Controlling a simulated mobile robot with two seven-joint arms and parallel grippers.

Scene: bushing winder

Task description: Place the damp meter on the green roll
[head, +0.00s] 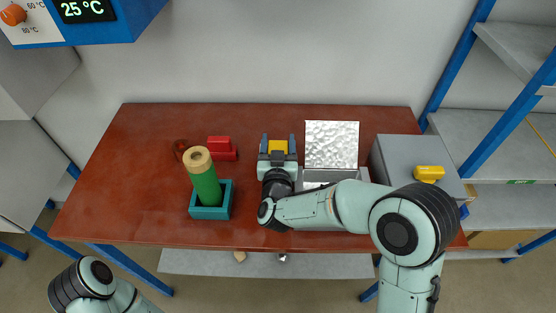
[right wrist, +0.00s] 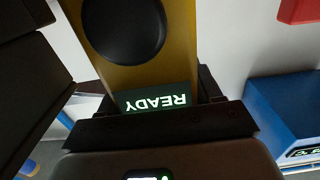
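The green roll (head: 206,187) stands on end in a teal square holder (head: 227,203) on the left part of the table, with a tan round top. My right gripper (head: 278,144) is shut on the yellow damp meter (head: 277,147), to the right of the roll and apart from it. In the right wrist view the meter (right wrist: 168,72) sits between the fingers, with a black round face and a lit "READY" display. My left gripper is out of view; only part of my left arm shows at lower left.
A red block (head: 222,149) and a dark red ring-like thing (head: 181,147) lie behind the roll. An open silver box (head: 332,144) stands right of my gripper. A grey box (head: 400,157) with a yellow thing (head: 429,173) is farther right. The table's (head: 120,205) left end is clear.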

